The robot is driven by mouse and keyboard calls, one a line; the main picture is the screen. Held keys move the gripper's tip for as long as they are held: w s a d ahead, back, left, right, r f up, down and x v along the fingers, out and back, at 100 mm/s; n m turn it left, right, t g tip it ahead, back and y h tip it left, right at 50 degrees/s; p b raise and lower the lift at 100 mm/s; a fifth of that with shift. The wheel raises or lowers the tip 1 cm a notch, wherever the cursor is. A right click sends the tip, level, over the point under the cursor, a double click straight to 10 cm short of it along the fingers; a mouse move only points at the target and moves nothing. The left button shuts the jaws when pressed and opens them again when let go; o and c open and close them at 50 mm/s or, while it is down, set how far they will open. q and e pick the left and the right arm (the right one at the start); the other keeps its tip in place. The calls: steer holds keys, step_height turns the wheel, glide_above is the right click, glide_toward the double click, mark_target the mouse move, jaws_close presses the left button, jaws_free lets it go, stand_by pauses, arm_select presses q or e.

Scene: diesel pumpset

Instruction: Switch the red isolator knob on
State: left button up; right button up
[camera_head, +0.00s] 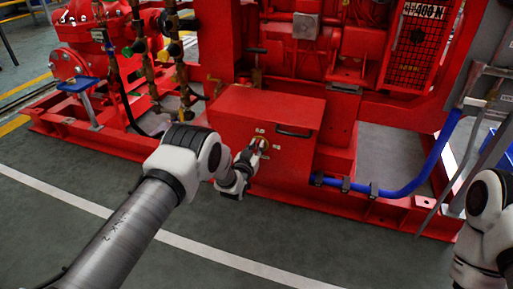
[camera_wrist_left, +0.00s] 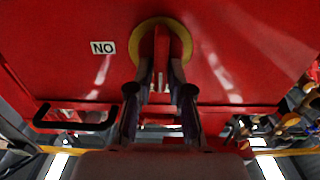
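The red isolator knob (camera_wrist_left: 161,48) stands on a round yellow plate (camera_wrist_left: 142,40) on the red box. Its bar runs up and down in the left wrist view, and an upside-down ON label (camera_wrist_left: 102,48) sits to its left. My left gripper (camera_wrist_left: 161,72) has one fingertip on each side of the bar, closed in against it. In the head view, my left gripper (camera_head: 253,152) is at the box front and mostly covers the knob. My right arm shows at the right edge, but its gripper is out of view.
The red box (camera_head: 240,105) has a black handle (camera_head: 293,132) and stands before the red pumpset frame. A blue hose (camera_head: 400,188) runs along the frame to the right. Pipes and valves (camera_head: 165,60) stand to the left. The green floor in front is clear.

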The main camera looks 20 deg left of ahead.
arm_select(q)
steer(key=shift+m, duration=0.4)
jaws_close()
steer(key=m, duration=0.1)
steer(key=m+p, duration=0.1)
steer(key=shift+d+m, duration=0.25)
steer(key=shift+m, duration=0.15)
steer(key=m, duration=0.4)
steer(key=f+m, duration=0.1)
steer(key=m, duration=0.4)
steer(key=d+m, duration=0.1)
steer(key=m, duration=0.4)
steer(key=shift+f+p, duration=0.25)
steer(key=shift+p, duration=0.15)
steer(key=shift+m, duration=0.3)
steer(key=o, duration=0.7)
jaws_free()
